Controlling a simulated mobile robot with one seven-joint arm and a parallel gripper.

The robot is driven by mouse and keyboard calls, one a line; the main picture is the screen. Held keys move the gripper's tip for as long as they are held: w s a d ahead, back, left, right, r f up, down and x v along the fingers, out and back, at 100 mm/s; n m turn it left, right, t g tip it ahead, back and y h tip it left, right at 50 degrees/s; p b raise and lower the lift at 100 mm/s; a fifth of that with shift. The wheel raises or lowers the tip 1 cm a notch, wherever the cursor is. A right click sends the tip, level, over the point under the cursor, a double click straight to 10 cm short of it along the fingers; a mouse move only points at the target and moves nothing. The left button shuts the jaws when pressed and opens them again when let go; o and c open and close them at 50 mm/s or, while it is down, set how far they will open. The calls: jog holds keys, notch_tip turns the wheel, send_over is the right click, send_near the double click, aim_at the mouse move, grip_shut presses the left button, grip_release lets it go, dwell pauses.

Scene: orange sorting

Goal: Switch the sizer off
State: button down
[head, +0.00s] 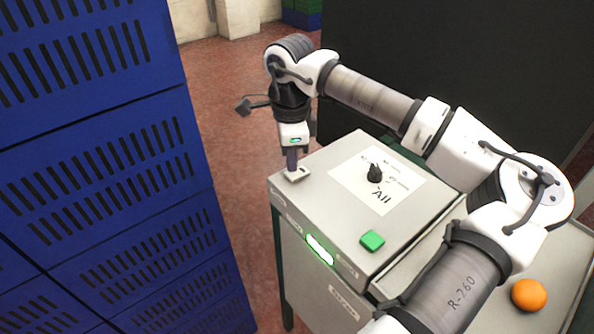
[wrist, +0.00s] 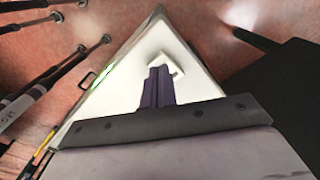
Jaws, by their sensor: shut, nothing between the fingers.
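The sizer (head: 325,215) is a grey box with a black knob (head: 375,173) on a white label and a green button (head: 372,240) on its top. A green light (head: 320,249) glows on its front edge. At the top's far left corner is a small pale square fitting (head: 299,175), also in the wrist view (wrist: 178,68). My gripper (head: 292,167) points down at this fitting, its fingers shut and empty. The fingertips (wrist: 158,72) overlap the fitting in both views and hide its middle. I cannot tell whether they press on it.
Stacked blue slatted crates (head: 90,190) stand close on the left. A large dark panel (head: 450,70) rises behind the sizer. An orange (head: 529,294) lies on the grey surface at the right. Reddish floor (head: 240,170) shows between the crates and the sizer.

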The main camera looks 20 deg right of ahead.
aim_at(292, 175)
jog(key=shift+f+b, duration=0.9)
jog(key=shift+f, duration=0.1)
dwell(0.3)
jog(key=shift+r, duration=0.1)
jog(key=shift+r+p, duration=1.9)
jog(key=shift+r, duration=1.55)
